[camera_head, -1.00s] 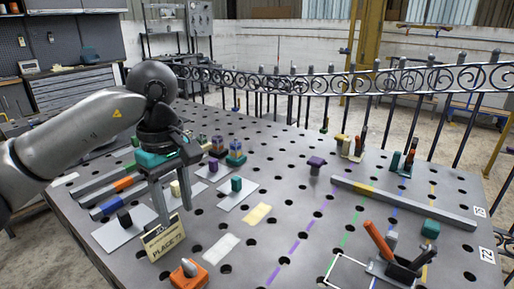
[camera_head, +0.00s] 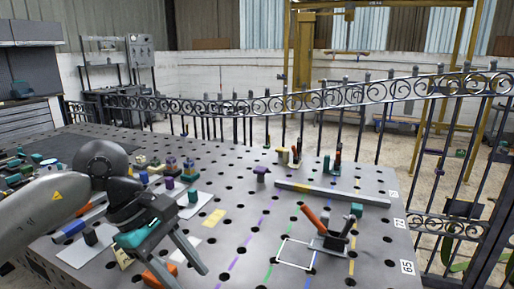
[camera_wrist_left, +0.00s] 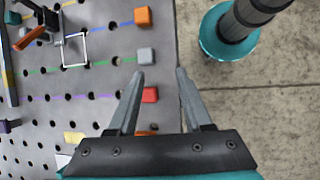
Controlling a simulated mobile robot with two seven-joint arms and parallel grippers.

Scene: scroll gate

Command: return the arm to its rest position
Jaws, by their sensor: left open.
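My left arm comes in from the left in the head view. Its gripper (camera_head: 184,272) is open, with the fingers pointing down and toward the near edge of the perforated metal table (camera_head: 215,262). In the left wrist view the open gripper (camera_wrist_left: 160,72) has nothing between its fingertips. The fingers lie over the table's edge, with concrete floor beyond on the right. A red block (camera_wrist_left: 150,95) and a grey block (camera_wrist_left: 147,55) show beside the left finger. An orange block (camera_wrist_left: 143,16) is farther up. My right gripper is not in view.
A grey bar (camera_head: 332,194) lies across the table. A holder with an orange-handled tool (camera_head: 315,216) stands near a white square outline (camera_head: 281,256). A scrollwork gate (camera_head: 300,101) runs behind the table. An orange block (camera_head: 160,274) sits close to the gripper.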

